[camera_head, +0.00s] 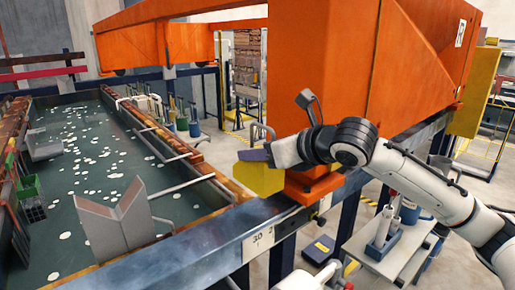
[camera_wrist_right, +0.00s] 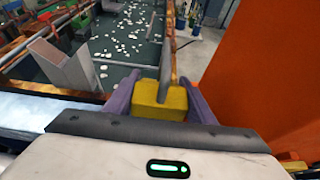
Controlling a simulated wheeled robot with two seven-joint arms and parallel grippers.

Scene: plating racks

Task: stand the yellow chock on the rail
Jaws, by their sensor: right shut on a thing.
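The yellow chock (camera_head: 258,180) has a grey loop handle (camera_head: 262,133) standing up from it. My right gripper (camera_head: 255,155) comes in from the right and is shut on the chock; in the right wrist view the chock (camera_wrist_right: 160,100) sits between its two purple fingers. The chock is upright at the rail (camera_head: 190,245), a long blue-grey steel beam, just left of the orange machine's foot. I cannot tell whether its underside touches the rail. My fingers partly hide its top.
The large orange machine (camera_head: 350,70) stands on the rail close to the right of the chock. A tank of dark liquid (camera_head: 90,190) with white floating discs lies left of the rail. A yellow block (camera_head: 475,90) is at the machine's far end. The rail's near stretch is bare.

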